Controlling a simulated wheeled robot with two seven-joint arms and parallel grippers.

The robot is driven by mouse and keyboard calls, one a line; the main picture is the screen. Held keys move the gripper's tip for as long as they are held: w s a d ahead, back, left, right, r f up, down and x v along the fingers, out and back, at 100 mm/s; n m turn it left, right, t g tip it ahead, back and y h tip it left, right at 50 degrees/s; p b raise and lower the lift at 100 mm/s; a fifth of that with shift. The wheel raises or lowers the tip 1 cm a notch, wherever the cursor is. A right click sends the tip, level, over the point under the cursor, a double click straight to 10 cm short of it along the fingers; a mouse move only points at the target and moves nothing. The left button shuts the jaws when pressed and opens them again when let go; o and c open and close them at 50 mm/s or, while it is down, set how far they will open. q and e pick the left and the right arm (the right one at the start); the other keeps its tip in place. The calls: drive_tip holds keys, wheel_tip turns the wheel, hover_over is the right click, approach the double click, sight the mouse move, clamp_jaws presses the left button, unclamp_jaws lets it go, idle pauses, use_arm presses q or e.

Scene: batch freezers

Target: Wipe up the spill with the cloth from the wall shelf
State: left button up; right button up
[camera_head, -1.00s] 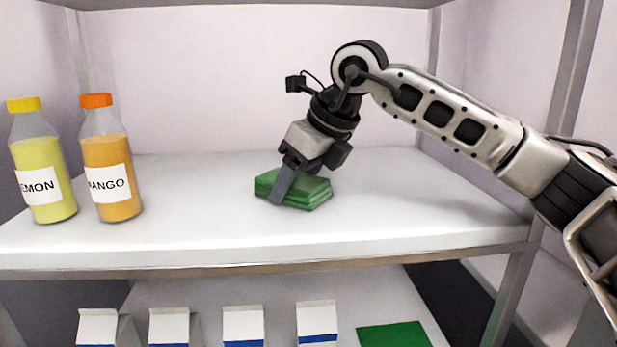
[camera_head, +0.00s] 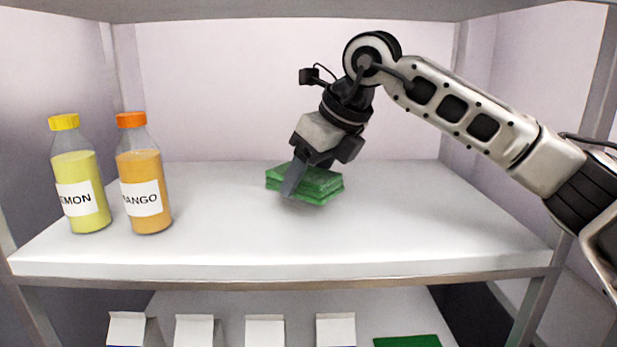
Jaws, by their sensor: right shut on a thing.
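The cloth (camera_head: 318,184) is a folded green stack over the middle of the white shelf (camera_head: 225,240). My right gripper (camera_head: 294,180) reaches down to it from the upper right and is shut on its left part, with one grey finger across its front. The cloth seems to be just above the shelf, with a soft shadow under it; the gap is too small to be sure. My left gripper is not in view. No spill shows in this view.
A yellow-capped lemon bottle (camera_head: 78,180) and an orange-capped mango bottle (camera_head: 144,180) stand at the shelf's left. Several white cartons (camera_head: 265,330) and a flat green piece (camera_head: 407,341) are on the level below. Metal posts (camera_head: 590,120) flank the shelf; its right part is clear.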

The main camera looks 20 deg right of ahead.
wheel_tip(320, 180, up, 2)
drive_tip(key=shift+r+p, duration=0.15)
drive_tip(key=shift+p, duration=0.4)
drive_tip(key=shift+r, duration=1.55)
